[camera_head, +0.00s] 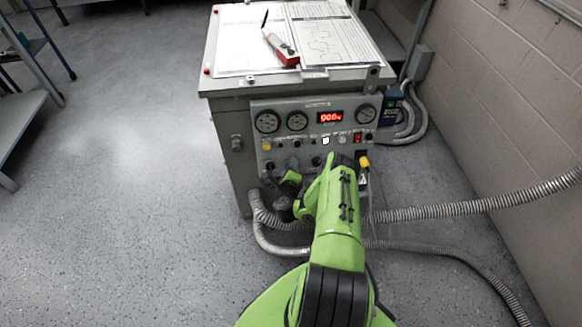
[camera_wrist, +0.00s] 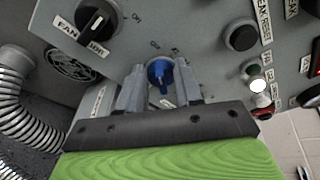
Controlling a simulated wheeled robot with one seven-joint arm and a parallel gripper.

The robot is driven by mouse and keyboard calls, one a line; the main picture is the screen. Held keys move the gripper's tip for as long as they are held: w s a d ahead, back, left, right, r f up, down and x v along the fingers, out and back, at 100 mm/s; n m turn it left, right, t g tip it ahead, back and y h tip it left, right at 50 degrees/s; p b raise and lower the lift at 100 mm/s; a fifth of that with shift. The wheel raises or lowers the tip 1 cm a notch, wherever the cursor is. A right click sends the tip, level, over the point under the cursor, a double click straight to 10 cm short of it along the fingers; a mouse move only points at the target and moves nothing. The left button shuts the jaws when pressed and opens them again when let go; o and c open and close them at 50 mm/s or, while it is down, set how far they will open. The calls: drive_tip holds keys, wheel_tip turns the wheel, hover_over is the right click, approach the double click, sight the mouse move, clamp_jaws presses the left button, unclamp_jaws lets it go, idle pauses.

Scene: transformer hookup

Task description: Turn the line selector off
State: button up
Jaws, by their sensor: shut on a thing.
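A blue selector knob (camera_wrist: 159,74) sits on the grey panel in the wrist view, with small position marks beside it. Its name label cannot be read, so I cannot confirm from lettering that it is the line selector. My gripper (camera_wrist: 160,85) has its two grey fingers on either side of this knob and is shut on it. In the head view my green arm reaches the lower front of the grey transformer cabinet (camera_head: 228,160). The arm hides the knob and my fingertips there.
A black fan knob (camera_wrist: 97,19) is at upper left in the wrist view. A black round button (camera_wrist: 241,37) is at upper right. The control panel has gauges (camera_head: 267,121) and a red display (camera_head: 329,117). Corrugated conduit (camera_head: 480,205) runs right, towards the block wall.

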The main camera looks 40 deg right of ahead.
idle(0.4)
drive_tip(key=o, duration=1)
drive_tip(key=shift+a, duration=0.15)
drive_tip(key=p+v, duration=1.1)
drive_tip(key=v, duration=0.4)
drive_tip(key=shift+s+a+r, duration=0.15)
drive_tip(key=shift+s+a, duration=0.05)
drive_tip(key=shift+s, duration=0.05)
